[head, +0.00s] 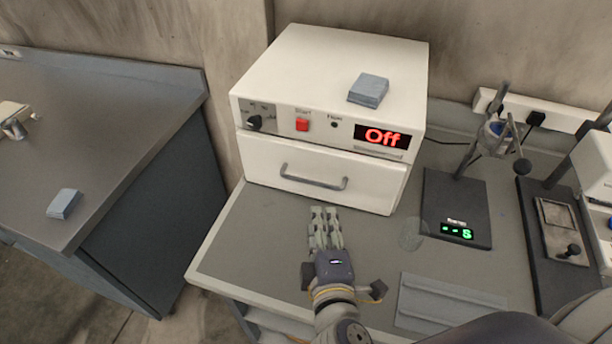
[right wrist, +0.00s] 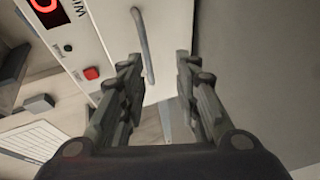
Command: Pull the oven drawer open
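The oven (head: 330,75) is a white box on the grey bench, its display reading "Off" in red. Its drawer (head: 262,172) is the lower front panel and looks closed, with a grey bar handle (head: 314,180) across it. My right gripper (head: 324,212) is in front of the drawer, a little below and apart from the handle. In the right wrist view my right gripper (right wrist: 158,68) has its two fingers spread with nothing between them. The handle (right wrist: 143,45) shows beyond the fingertips, closer to the left finger. My left gripper is not in view.
A grey-blue block (head: 368,90) lies on top of the oven. A stirrer stand with a lit base (head: 456,215) stands right of the oven. A grey ridged tray (head: 440,302) lies at the bench's front right. Another counter (head: 95,100) is to the left.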

